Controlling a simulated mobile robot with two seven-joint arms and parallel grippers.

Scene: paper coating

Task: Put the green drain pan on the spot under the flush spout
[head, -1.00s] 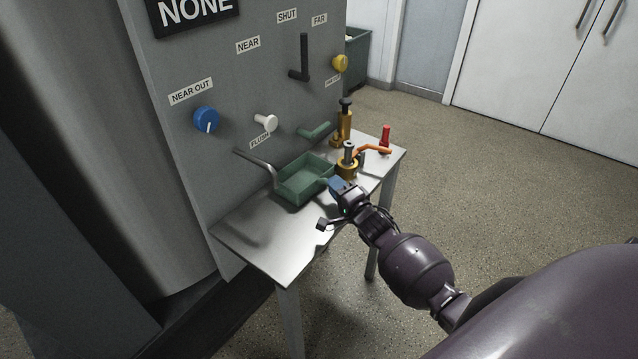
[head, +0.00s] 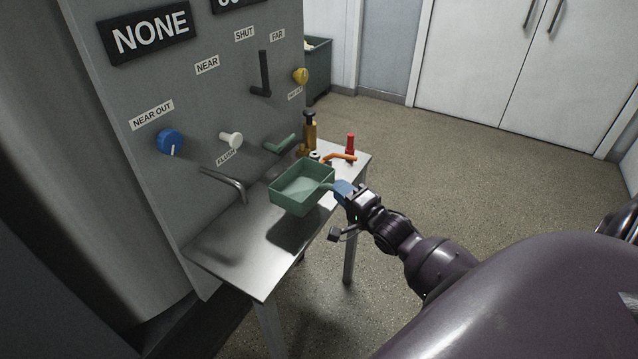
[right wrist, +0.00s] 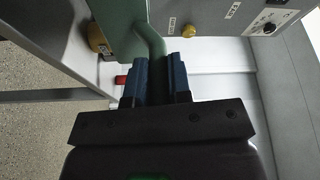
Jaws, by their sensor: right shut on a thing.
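The green drain pan (head: 303,186) is held in the air above the table, with a dark shadow below it. My right gripper (head: 343,190) is shut on the pan's handle at its right side. In the right wrist view the green handle (right wrist: 151,45) runs between the blue fingers (right wrist: 155,82). A grey bent spout (head: 226,182) sticks out of the panel under the white FLUSH knob (head: 231,140), to the left of the pan and apart from it. The spot under the spout is not clearly marked in view. My left gripper is not in view.
The metal table (head: 224,250) is bare at its near left part. At its far end stand a brass-coloured bottle-like tool (head: 310,132), an orange-handled item (head: 340,157) and a red item (head: 350,144). A short green spout (head: 280,144) sticks out of the panel behind the pan.

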